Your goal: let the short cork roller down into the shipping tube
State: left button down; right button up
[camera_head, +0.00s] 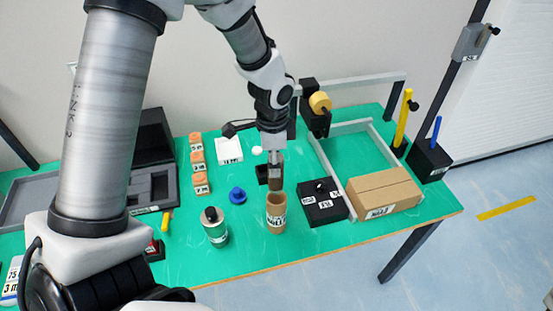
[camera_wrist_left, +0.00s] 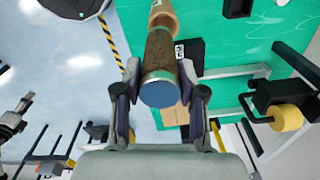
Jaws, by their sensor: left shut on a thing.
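The short cork roller (camera_head: 275,182) is a dark brown cylinder, held upright by my left gripper (camera_head: 275,158). The wrist view shows the cork roller (camera_wrist_left: 160,52) between the two fingers of my left gripper (camera_wrist_left: 163,92), with its blue end facing the camera. The shipping tube (camera_head: 277,213) is a tan, open-topped cylinder with a label, standing upright on the green table. The roller's lower end is at or just above the tube's mouth; I cannot tell whether it has entered. Part of the tube (camera_wrist_left: 164,12) shows beyond the roller in the wrist view. My right gripper is not in view.
A grey-green canister (camera_head: 214,230) and a blue knobbed piece (camera_head: 237,195) stand left of the tube. A black box (camera_head: 322,208) and a cardboard box (camera_head: 384,192) lie to its right. Several orange blocks (camera_head: 198,162) line up farther left. The table's front edge is clear.

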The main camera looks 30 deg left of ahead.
aim_at(275, 180)
pick_arm(q)
jog(key=shift+w+a+f, duration=0.1)
jog(key=shift+w+f, duration=0.15)
jog(key=shift+f, duration=0.65)
jog(key=shift+w+a+f+b, duration=0.1)
jog(key=shift+w+f+b, duration=0.1)
jog(key=shift+f+b, duration=0.4)
jog(key=shift+w+f+b, duration=0.2)
jog(key=shift+f+b, duration=0.15)
jog(key=shift+f, duration=0.45)
jog(key=shift+s+f+b, duration=0.25)
jog(key=shift+f+b, duration=0.25)
jog(key=shift+f, duration=0.25)
jog(key=shift+w+f+b, duration=0.15)
jog(key=shift+f+b, duration=0.5)
jog(key=shift+f, duration=0.6)
jog(key=shift+f+b, duration=1.4)
jog(key=shift+f, duration=0.85)
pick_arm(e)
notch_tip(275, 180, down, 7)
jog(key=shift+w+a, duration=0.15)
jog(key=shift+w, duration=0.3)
